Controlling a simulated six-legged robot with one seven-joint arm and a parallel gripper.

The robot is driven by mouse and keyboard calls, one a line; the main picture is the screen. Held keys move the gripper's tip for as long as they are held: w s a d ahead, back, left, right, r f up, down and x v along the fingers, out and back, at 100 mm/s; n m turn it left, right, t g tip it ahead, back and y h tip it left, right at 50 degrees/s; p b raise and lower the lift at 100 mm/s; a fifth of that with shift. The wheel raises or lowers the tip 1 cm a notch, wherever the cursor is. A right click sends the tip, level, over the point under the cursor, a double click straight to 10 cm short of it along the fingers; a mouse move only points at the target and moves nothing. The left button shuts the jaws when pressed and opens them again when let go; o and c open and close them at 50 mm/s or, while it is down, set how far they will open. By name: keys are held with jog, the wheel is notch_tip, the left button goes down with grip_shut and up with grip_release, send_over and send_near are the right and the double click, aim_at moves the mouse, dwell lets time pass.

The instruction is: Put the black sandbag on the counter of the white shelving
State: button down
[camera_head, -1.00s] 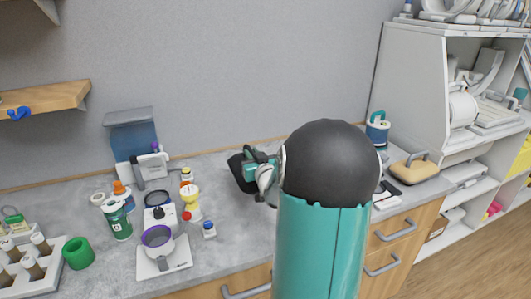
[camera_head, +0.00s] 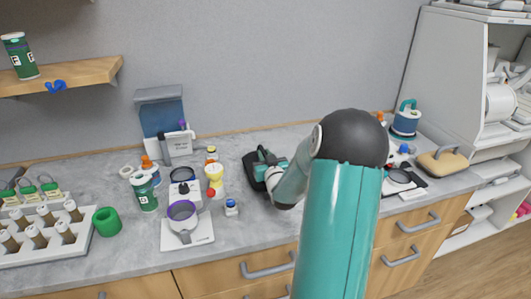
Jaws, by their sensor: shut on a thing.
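My gripper (camera_head: 266,166) is shut on the black sandbag (camera_head: 251,172), a dark, soft-looking block. The bag shows at the back middle of the grey counter, partly hidden by my gripper and my teal arm. I cannot tell whether the bag touches the counter or hangs just above it. The white shelving (camera_head: 455,75) stands at the right, beyond the end of the grey counter. Its upper compartments hold white coils and trays; its counter level is only partly in view.
The grey counter (camera_head: 330,127) holds a white scale (camera_head: 188,234), green jar (camera_head: 145,196), small blue-capped bottle (camera_head: 231,208), vial rack (camera_head: 45,240) and green ring (camera_head: 106,221) on the left. A blue-white canister (camera_head: 406,120) and tan-topped case (camera_head: 442,161) stand near the shelving.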

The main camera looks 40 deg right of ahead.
jog(key=shift+r, duration=0.15)
jog(key=c, duration=1.8)
grip_release()
jog(key=shift+f, duration=0.3)
jog(key=o, duration=0.4)
jog(key=shift+o, duration=0.2)
jog(key=shift+r, duration=0.15)
jog(key=shift+s, duration=0.2)
jog(key=shift+o, duration=0.4)
jog(key=v, duration=1.1)
jog(key=shift+s+a, duration=0.15)
jog(key=shift+s, duration=0.15)
jog(key=shift+w, duration=0.1)
